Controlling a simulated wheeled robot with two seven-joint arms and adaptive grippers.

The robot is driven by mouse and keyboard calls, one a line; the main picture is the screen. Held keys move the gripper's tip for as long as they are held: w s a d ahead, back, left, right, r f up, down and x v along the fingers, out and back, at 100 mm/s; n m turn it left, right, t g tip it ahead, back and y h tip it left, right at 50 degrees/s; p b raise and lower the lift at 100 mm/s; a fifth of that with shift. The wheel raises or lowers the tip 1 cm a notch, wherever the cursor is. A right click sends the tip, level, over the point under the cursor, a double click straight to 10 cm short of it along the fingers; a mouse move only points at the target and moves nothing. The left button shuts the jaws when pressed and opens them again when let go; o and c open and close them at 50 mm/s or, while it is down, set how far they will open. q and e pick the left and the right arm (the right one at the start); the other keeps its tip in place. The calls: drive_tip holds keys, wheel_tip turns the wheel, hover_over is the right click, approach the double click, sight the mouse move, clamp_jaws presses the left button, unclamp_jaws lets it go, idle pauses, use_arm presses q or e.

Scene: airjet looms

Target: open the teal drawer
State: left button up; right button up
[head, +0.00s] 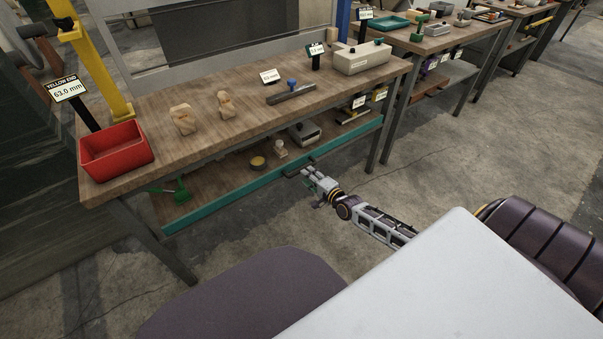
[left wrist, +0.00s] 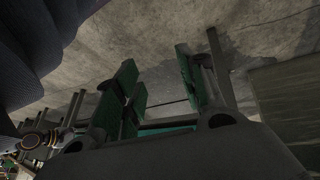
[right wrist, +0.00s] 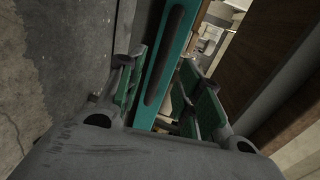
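The teal drawer's long front (head: 235,196) runs under the wooden workbench, with a dark handle (head: 296,171) near its middle. My right gripper (head: 309,178) is at the handle. In the right wrist view the teal front (right wrist: 178,50), with a long dark bar along it, passes between the green-padded fingers of this gripper (right wrist: 160,95). The fingers are apart; contact with the handle is not clear. My left gripper (left wrist: 165,90) is open and empty over the floor in the left wrist view, and is outside the head view.
The workbench (head: 225,140) carries a red bin (head: 115,150), wooden pieces and a pale box (head: 360,57). Behind the teal front lie a yellow round item (head: 258,163) and a grey box (head: 304,133). A white surface (head: 450,285) is at front right.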

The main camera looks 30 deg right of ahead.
drive_tip(key=shift+b+x, duration=1.1)
drive_tip(key=shift+x, duration=1.75)
use_arm(q)
drive_tip(key=shift+t+h, duration=0.4)
drive_tip(key=shift+t, duration=0.1)
drive_tip(key=f, duration=0.2)
drive_tip(key=d+f, duration=0.1)
drive_tip(key=f, duration=0.2)
drive_tip(key=shift+w+f, duration=0.15)
drive_tip(key=shift+w, duration=0.15)
drive_tip(key=shift+r, duration=0.2)
use_arm(e)
clamp_jaws()
